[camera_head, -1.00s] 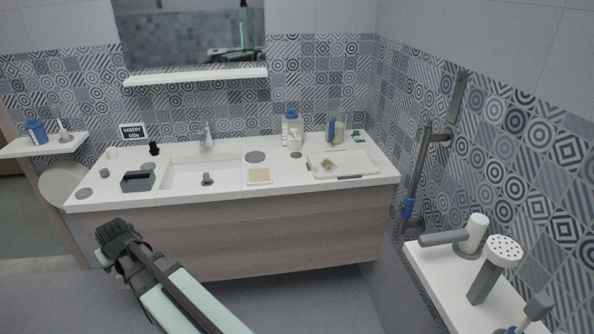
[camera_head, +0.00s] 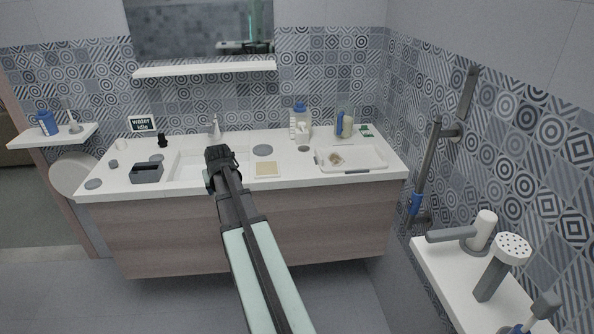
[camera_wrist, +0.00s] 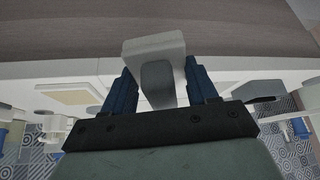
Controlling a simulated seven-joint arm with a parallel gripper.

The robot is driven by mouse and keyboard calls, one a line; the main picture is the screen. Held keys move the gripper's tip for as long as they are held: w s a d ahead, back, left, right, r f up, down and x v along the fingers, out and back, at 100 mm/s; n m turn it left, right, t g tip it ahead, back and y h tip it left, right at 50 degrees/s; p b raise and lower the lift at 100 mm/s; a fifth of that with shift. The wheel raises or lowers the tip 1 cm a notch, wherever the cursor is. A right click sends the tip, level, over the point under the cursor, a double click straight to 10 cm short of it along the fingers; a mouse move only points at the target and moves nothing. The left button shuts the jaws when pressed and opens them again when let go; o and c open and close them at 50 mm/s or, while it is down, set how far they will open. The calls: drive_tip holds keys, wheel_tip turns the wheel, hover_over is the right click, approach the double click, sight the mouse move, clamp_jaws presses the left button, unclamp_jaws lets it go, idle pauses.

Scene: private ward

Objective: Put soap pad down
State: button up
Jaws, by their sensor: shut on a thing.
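My gripper (camera_head: 217,156) is over the front of the sink area in the head view. In the wrist view, my gripper (camera_wrist: 160,85) has its two dark blue fingers on either side of a pale grey block, the soap pad by its look (camera_wrist: 154,46). A darker grey rounded part shows in front of the block. The fingers are shut on it. In the head view the held thing is hidden by my gripper and cannot be made out.
The white counter (camera_head: 222,184) holds a sink (camera_head: 190,171), a dark grey box (camera_head: 147,173), a cream square pad (camera_head: 267,169) and a white tray (camera_head: 370,154) with a small tan item. Bottles (camera_head: 300,121) stand at the back. Bare counter lies between the cream pad and the tray.

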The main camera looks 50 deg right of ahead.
drive_tip(key=s+d+r+m, duration=0.1)
drive_tip(key=s+d+r, duration=0.2)
drive_tip(key=d, duration=0.6)
drive_tip(key=s+d+r+m+g+h, duration=0.1)
drive_tip(key=s+d+r+m, duration=0.15)
drive_tip(key=d, duration=0.75)
drive_tip(key=s+d+r+m, duration=0.15)
drive_tip(key=s+d, duration=0.25)
drive_tip(key=d, duration=0.5)
wheel_tip(320, 180, up, 2)
drive_tip(key=n, duration=0.1)
hover_over(297, 167)
drive_tip(key=shift+s+a+f+n+g+y, duration=0.3)
drive_tip(key=shift+s+a+f+n+g, duration=0.1)
drive_tip(key=shift+s+a+f+g, duration=0.15)
drive_tip(key=shift+r, duration=0.1)
drive_tip(key=shift+f, duration=4.8)
drive_tip(key=shift+f, duration=0.45)
drive_tip(key=o, duration=1.4)
